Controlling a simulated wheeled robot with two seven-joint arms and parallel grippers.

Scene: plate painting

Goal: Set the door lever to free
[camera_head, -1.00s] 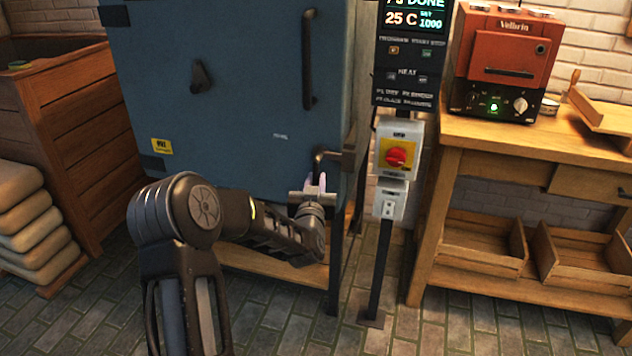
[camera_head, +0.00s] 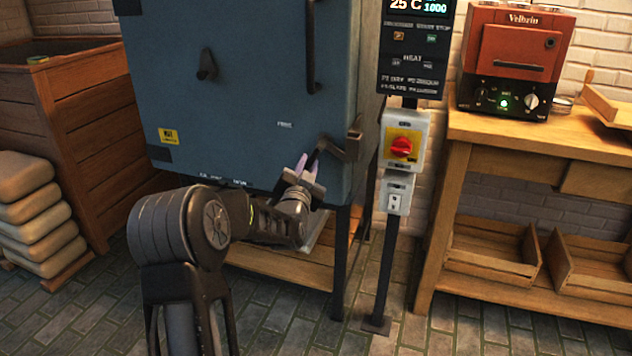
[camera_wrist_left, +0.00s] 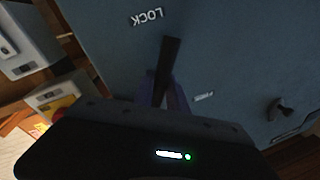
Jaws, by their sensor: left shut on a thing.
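The dark door lever (camera_head: 338,149) is at the lower right of the blue kiln door (camera_head: 240,110). Its arm slants down and left from the pivot bracket at the door's right edge. My left gripper (camera_head: 306,168) is shut on the lever's lower end, with its purple fingers around it. In the left wrist view the lever (camera_wrist_left: 171,58) stands up between the fingers of the left gripper (camera_wrist_left: 165,90). A LOCK label (camera_wrist_left: 147,17) lies beyond the lever's tip there. The FREE label (camera_head: 284,125) is up and left of the lever. My right gripper is not in view.
A post with a control panel (camera_head: 414,50) and a red-yellow switch (camera_head: 402,147) stands just right of the kiln. A wooden bench (camera_head: 560,140) with a small red oven (camera_head: 515,65) is farther right. A wooden crate (camera_head: 80,120) and stacked sacks (camera_head: 25,210) are at left.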

